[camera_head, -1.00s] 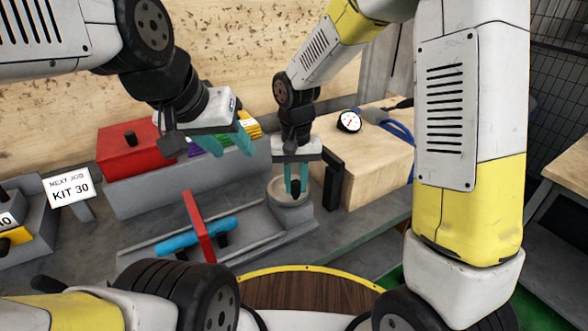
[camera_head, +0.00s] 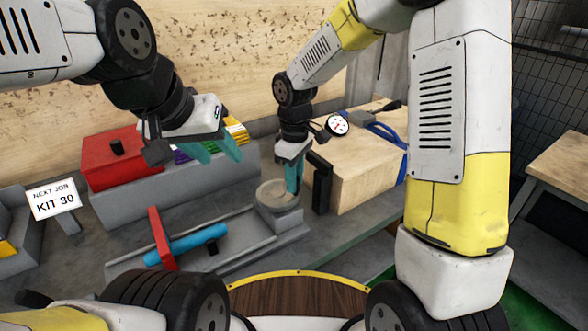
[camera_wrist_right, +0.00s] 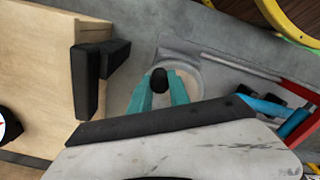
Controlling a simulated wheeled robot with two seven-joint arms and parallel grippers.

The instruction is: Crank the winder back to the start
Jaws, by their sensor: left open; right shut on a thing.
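My right gripper (camera_head: 293,188) points down at the disc's right side. In the right wrist view its teal fingers (camera_wrist_right: 158,95) are shut on the black crank knob (camera_wrist_right: 158,80). My left gripper (camera_head: 215,152) is open and empty, above the grey block behind the rail.
A red box (camera_head: 108,162) and coloured pieces sit on a grey block at the back. A wooden box (camera_head: 365,170) with a dial gauge (camera_head: 337,124) and a black upright bracket (camera_head: 320,183) stand close right of the winder. A "KIT 30" sign (camera_head: 53,200) is at left.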

